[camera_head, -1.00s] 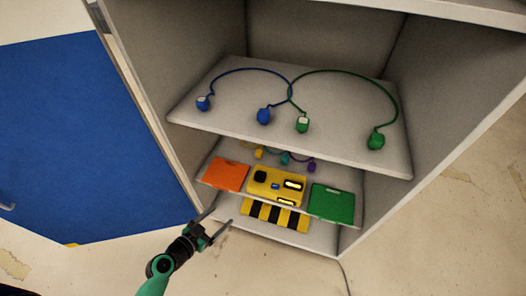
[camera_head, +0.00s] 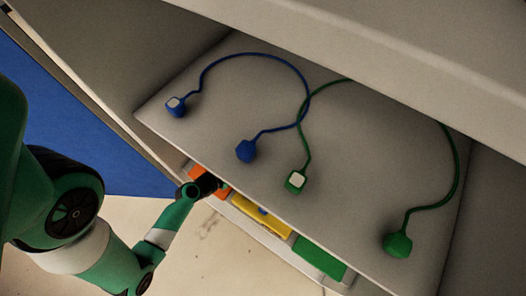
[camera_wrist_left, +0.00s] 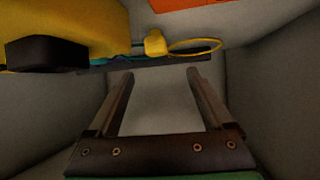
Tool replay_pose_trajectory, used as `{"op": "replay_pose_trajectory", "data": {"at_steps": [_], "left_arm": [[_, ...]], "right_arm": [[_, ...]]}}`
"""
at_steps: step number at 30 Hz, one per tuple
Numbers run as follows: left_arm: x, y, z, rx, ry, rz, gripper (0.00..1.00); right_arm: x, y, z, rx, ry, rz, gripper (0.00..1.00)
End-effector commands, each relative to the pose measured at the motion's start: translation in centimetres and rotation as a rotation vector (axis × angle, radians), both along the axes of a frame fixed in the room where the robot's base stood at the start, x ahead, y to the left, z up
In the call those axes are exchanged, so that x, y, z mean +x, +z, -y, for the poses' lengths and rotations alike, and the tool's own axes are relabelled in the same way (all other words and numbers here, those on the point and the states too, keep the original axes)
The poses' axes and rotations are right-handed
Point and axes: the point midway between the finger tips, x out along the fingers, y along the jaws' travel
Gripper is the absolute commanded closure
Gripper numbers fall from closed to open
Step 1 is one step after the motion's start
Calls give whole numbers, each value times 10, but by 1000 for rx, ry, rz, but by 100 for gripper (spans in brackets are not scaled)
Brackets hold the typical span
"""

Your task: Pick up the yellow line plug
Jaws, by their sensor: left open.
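The yellow line plug (camera_wrist_left: 155,42) shows in the left wrist view, at the top middle, with a yellow cord (camera_wrist_left: 195,46) looping to its right. My left gripper (camera_wrist_left: 158,76) is open and empty, and the plug lies beyond its fingertips, roughly in line with the gap between them, apart from both. In the head view my left arm reaches in below the upper shelf, which hides the fingers and the yellow plug. My right gripper is in neither view.
A yellow box (camera_wrist_left: 85,18) with a black part (camera_wrist_left: 47,53) and a teal cord are left of the plug. An orange panel (camera_wrist_left: 185,4) is above. The upper shelf (camera_head: 385,140) holds blue plugs (camera_head: 246,151) and green plugs (camera_head: 397,244). Grey walls flank the fingers.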

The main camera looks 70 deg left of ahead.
Motion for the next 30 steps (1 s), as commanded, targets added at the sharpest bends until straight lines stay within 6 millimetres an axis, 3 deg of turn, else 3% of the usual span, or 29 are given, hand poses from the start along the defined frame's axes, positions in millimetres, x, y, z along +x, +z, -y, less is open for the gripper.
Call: {"op": "replay_pose_trajectory", "data": {"at_steps": [7,14,20,24,30], "left_arm": [[38,-22,-16,2,-3,3,16],[45,-28,-19,1,-1,2,16],[68,-53,-23,2,-4,4,16],[81,-58,-30,2,-2,2,16],[82,-58,-30,2,0,1,16]], "right_arm": [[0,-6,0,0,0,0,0],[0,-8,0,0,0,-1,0],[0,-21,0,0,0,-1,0],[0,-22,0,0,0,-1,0],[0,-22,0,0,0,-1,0]]}}
